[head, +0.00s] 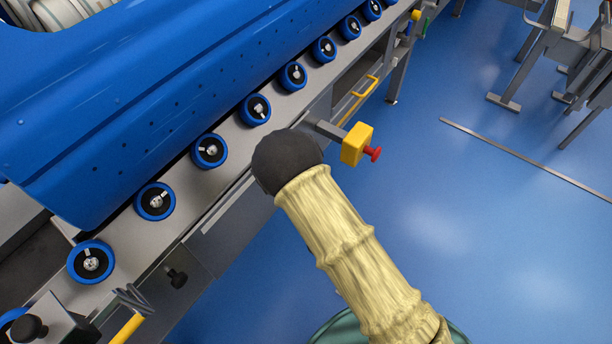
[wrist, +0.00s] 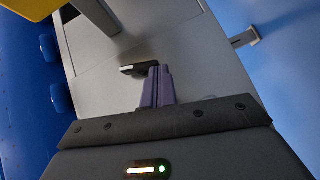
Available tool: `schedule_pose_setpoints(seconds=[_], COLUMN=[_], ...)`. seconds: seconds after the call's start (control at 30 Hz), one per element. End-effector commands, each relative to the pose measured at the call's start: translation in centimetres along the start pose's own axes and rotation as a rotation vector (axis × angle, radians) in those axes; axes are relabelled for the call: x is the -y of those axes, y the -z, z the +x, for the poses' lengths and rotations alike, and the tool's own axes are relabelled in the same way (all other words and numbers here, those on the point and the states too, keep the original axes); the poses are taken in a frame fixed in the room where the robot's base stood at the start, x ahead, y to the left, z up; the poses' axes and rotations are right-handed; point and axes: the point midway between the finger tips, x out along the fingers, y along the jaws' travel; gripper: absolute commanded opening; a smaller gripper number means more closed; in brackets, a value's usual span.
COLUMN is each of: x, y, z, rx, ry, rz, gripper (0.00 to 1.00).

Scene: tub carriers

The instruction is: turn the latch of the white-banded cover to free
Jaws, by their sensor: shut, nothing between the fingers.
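My gripper (wrist: 159,70) shows in the wrist view with its two purple fingers together and nothing between them. A small black part (wrist: 138,69), perhaps the latch, is on or just over a grey panel (wrist: 205,60), right by the fingertips. I cannot tell whether they touch, or how the part is turned.
A large blue tub (head: 130,110) stands along a row of blue-rimmed rollers (head: 210,150). A yellow box with a red button (head: 356,145) juts out on a grey bracket beside my arm. Black knobs (head: 176,277) are at lower left. The blue floor (head: 470,240) at right is largely clear.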

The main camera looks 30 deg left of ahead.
Motion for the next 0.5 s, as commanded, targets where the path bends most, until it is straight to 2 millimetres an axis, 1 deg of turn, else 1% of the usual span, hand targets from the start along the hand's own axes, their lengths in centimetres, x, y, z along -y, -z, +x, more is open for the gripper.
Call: schedule_pose_setpoints(seconds=[0.5], x=[0.4], y=[-0.19], z=[0.24], rx=[-0.001], ry=[0.001], rz=[0.0], gripper=[0.0])
